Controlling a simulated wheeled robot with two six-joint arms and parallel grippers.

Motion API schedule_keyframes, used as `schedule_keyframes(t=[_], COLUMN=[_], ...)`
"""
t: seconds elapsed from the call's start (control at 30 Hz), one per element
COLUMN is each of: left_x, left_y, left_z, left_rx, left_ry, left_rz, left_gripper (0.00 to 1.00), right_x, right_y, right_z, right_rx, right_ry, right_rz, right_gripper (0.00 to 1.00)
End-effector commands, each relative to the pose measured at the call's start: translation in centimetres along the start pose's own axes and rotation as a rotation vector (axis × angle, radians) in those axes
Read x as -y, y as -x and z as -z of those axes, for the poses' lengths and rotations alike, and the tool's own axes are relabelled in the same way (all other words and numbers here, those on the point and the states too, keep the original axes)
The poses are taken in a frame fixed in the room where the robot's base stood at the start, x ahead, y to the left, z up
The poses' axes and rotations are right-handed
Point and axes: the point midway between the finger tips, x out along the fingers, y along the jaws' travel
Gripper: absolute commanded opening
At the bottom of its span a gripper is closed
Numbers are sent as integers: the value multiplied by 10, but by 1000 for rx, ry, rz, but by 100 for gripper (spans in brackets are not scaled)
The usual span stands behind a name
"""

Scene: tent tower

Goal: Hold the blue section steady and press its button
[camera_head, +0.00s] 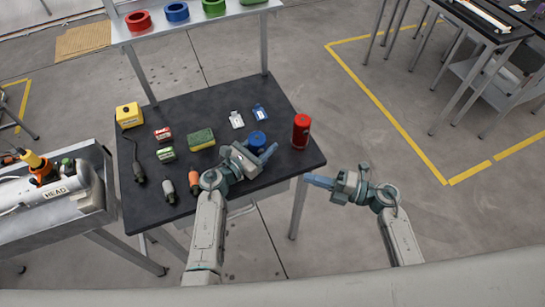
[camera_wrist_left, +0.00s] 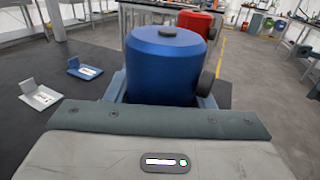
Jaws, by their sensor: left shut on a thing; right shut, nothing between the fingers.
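The blue section (camera_head: 257,138) is a short upright blue cylinder near the right front part of the black table. I cannot tell which of these is the button. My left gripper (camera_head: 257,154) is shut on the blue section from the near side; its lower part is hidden. My right gripper (camera_head: 318,181) is shut and empty, off the table's front right corner and apart from the blue section.
A red cylinder (camera_head: 301,131) stands to the right on the black table (camera_head: 215,100). A white holder (camera_head: 236,119) and a blue holder (camera_head: 260,112) lie behind. A sponge (camera_head: 201,139), small boxes and tools lie left. A shelf (camera_head: 190,23) with coloured rings is at the back.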

Motion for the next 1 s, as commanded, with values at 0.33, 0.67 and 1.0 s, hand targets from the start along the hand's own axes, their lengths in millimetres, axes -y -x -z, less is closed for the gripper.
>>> schedule_keyframes(t=[0.33, 0.67, 1.0], left_x=[0, 0, 0], left_y=[0, 0, 0], left_z=[0, 0, 0], left_rx=[0, 0, 0], left_ry=[0, 0, 0], left_rz=[0, 0, 0], left_gripper=[12, 12, 12], right_x=[0, -2, -2], right_y=[-3, -57, -116], right_z=[0, 0, -15], right_rx=[1, 1, 1], right_ry=[-1, -1, 0], right_rz=[-3, -8, -3], right_gripper=[0, 0, 0])
